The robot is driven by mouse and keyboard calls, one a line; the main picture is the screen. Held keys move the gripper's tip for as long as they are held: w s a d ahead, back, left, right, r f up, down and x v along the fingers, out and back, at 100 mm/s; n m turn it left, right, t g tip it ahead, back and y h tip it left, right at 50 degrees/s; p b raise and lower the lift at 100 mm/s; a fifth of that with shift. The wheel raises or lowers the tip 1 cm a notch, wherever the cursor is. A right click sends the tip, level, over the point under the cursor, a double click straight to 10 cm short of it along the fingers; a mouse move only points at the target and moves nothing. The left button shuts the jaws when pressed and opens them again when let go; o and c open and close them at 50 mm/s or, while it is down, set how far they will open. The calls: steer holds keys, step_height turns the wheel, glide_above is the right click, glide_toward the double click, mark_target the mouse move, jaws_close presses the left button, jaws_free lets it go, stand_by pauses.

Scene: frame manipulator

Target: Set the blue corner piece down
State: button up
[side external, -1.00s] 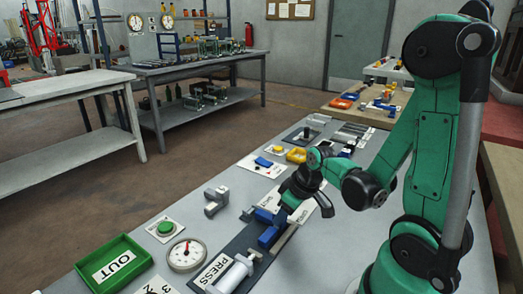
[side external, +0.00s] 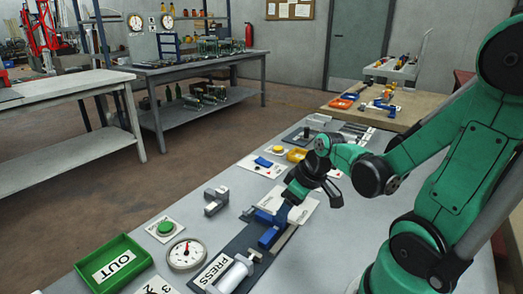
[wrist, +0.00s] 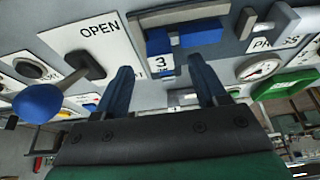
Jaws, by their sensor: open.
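Blue parts that look like the corner piece (side external: 269,238) lie at the grey fixture on the dark strip beside the PRESS label. My gripper (side external: 277,214) is low over the bench at the strip's far end. Whether a finger touches the piece cannot be told.
A grey press (side external: 233,274), a dial gauge (side external: 186,254), a green button (side external: 165,228) and the green OUT tray (side external: 121,263) stand on the near bench. A blue-knobbed lever (wrist: 40,103) stands by the OPEN label in the wrist view.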

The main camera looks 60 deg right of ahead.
steer(key=shift+v, duration=4.35)
steer(key=w+a+t, duration=0.2)
steer(key=w+a, duration=0.4)
steer(key=a, duration=0.3)
steer(key=shift+w+a+t, duration=0.2)
steer(key=shift+a+t, duration=0.1)
steer(key=shift+o, duration=0.3)
steer(key=o, duration=0.3)
steer(key=shift+w+d+r, duration=0.1)
steer(key=shift+d+r, duration=0.05)
steer(key=shift+r, duration=0.05)
steer(key=shift+o, duration=0.9)
steer(key=w+d+r+m+g+h, duration=0.1)
steer(key=w+d+r+m, duration=0.1)
steer(key=d+r, duration=0.7)
steer(key=w+d, duration=0.1)
steer(key=d, duration=0.3)
steer(key=shift+w+m+h, duration=0.3)
steer(key=shift+w+m, duration=0.1)
steer(key=s+d+r+m, duration=0.2)
steer(key=d+r, duration=0.3)
steer(key=d, duration=0.6)
steer(key=x, duration=0.9)
steer(key=shift+d+f+g+h, duration=0.3)
steer(key=shift+d+f+h, duration=0.1)
